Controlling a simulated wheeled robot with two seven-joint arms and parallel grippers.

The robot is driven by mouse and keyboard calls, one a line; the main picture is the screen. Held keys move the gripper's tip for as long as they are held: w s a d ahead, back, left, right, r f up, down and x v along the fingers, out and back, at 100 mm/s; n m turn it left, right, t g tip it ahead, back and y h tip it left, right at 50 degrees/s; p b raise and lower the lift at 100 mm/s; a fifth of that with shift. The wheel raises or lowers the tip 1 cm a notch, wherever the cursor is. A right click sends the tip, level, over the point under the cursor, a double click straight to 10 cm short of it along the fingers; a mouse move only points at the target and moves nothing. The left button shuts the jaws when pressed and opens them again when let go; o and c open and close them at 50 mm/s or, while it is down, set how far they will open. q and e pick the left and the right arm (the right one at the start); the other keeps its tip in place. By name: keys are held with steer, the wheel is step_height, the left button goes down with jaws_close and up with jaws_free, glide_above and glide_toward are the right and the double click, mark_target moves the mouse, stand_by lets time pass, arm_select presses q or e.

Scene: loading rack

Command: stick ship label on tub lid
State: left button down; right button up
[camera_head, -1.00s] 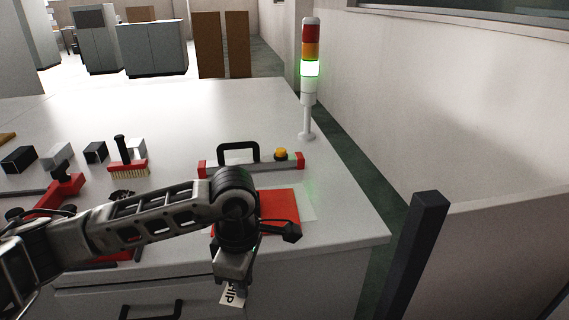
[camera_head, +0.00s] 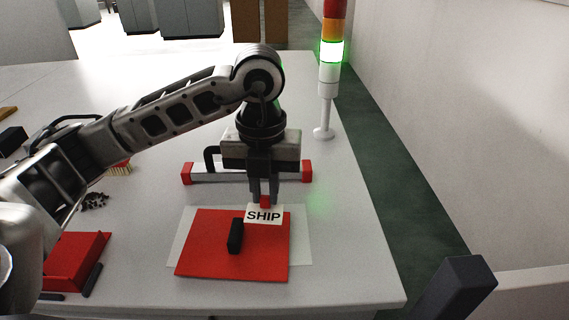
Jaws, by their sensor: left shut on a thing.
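My left gripper (camera_head: 264,196) is shut on the white ship label (camera_head: 264,215), which reads SHIP in black and has a small red part at its top between the fingers. The label shows in front of the far right part of the red tub lid (camera_head: 205,256); I cannot tell whether it touches the lid. The lid is a flat red square with a black handle (camera_head: 235,237) in its middle, lying on a pale sheet (camera_head: 303,248) on the table. My right gripper is not in view.
A bar with red ends (camera_head: 307,171) lies behind the lid, partly hidden by my left arm. A signal tower (camera_head: 326,92) glowing green stands at the back right. A red tray-like thing (camera_head: 72,262) is at the left. The table (camera_head: 350,270) is clear right of the lid.

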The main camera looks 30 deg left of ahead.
arm_select(q)
steer(key=shift+w+r, duration=0.1)
steer(key=shift+s+f+b, duration=0.25)
steer(key=shift+f+b, duration=0.4)
steer(key=shift+f, duration=0.1)
steer(key=b, duration=0.3)
glide_above(267, 235)
step_height(267, 235, down, 5)
steer(key=shift+r, duration=0.2)
steer(key=shift+f+b, duration=0.4)
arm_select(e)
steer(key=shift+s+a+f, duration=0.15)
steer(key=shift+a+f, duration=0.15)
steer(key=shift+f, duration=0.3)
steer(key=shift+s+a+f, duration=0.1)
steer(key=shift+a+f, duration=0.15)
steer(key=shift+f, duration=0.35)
arm_select(q)
steer(key=shift+f+b, duration=0.6)
steer(key=shift+f, duration=0.05)
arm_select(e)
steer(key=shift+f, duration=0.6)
